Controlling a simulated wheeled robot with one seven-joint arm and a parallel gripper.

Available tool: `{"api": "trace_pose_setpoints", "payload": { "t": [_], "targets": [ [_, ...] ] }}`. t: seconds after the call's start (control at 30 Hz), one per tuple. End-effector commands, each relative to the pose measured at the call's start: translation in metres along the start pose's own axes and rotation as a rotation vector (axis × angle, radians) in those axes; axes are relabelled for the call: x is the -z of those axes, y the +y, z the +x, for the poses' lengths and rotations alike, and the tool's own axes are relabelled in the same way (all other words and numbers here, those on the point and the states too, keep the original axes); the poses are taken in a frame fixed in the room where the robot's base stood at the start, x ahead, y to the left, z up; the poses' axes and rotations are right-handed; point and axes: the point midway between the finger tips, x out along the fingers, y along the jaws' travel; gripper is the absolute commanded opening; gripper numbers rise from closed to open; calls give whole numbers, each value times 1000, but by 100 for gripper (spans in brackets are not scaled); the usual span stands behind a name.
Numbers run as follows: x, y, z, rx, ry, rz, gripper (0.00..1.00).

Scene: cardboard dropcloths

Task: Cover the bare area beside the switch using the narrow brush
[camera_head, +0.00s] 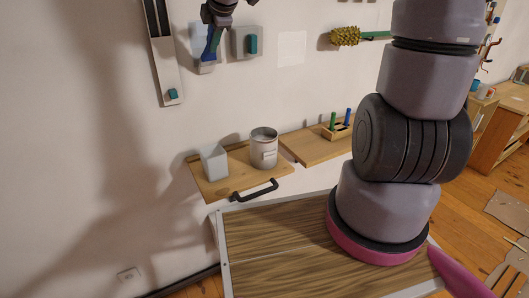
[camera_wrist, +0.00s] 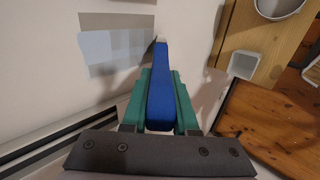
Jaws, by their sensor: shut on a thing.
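My gripper (camera_head: 216,20) is at the top of the head view, close to the wall. It is shut on the narrow brush (camera_head: 211,45), whose blue handle (camera_wrist: 160,90) lies between the teal fingers in the wrist view. The brush points down in the head view; its pale tip (camera_wrist: 161,40) is at or near the wall, contact unclear. A grey patch with pale blue paint (camera_wrist: 112,46) lies left of the tip in the wrist view. The brush partly covers this patch (camera_head: 196,36) in the head view. The grey switch (camera_head: 242,42) with a teal toggle is just right of it.
Below, a wooden shelf (camera_head: 218,187) holds a white cup (camera_head: 213,161) and a metal can (camera_head: 264,148). A second shelf (camera_head: 309,148) holds a small rack. A tall panel (camera_head: 164,60) hangs left; a spiky yellow brush (camera_head: 345,36) hangs right. My arm fills the right.

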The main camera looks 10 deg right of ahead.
Motion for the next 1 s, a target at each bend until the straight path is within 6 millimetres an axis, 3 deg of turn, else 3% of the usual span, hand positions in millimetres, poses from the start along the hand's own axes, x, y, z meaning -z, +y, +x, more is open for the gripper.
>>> {"api": "trace_pose_setpoints", "payload": {
  "t": [0.37,0.8,1.0],
  "targets": [
    [-1,4,-3,-3,-3,3,0],
    [0,43,-45,-5,-3,3,0],
    [0,52,-55,-2,0,1,0]
  ]
}}
